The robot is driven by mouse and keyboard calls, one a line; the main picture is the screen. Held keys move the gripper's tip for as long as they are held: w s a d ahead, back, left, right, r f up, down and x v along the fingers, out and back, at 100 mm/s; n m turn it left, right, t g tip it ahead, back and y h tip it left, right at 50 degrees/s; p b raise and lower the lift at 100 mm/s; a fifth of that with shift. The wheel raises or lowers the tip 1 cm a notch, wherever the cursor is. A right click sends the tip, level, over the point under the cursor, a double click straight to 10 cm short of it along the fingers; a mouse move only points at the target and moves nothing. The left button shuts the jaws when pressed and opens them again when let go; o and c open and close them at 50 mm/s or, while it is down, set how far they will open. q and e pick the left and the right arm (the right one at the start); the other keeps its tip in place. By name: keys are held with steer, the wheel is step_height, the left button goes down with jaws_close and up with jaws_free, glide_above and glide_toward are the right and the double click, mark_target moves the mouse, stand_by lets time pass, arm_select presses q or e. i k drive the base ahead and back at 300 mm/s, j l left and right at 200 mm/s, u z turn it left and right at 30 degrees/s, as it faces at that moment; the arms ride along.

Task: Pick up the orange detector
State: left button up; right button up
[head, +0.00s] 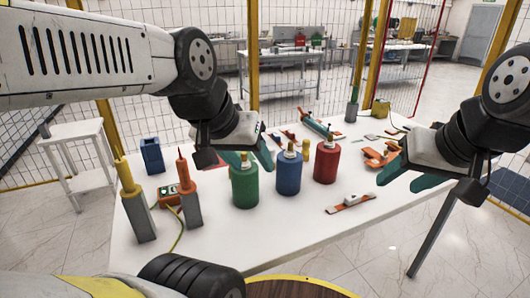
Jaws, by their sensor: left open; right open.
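A slim orange-red pointed tool (184,172), which looks like the orange detector, stands upright in a grey block-shaped holder (192,210) at the left of the white table. A yellow-orange pointed tool (126,176) stands in a similar grey holder (139,218) to its left. My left gripper (250,160) is open, with teal fingers, above and right of the orange-red tool, behind the green bottle and apart from the tool. My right gripper (412,176) is open and empty over the table's right side, far from both tools.
Green (244,186), blue (289,175) and red (325,164) bottles stand mid-table. A small red box (169,196) with a cable sits between the holders. A blue container (152,156) stands behind. An orange-and-white tool (351,202) lies at the front. The front middle of the white table (270,236) is clear.

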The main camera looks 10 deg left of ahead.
mark_target(187, 187)
steer(key=j+u, duration=0.15)
steer(key=u, duration=1.05)
steer(key=k+j, duration=0.05)
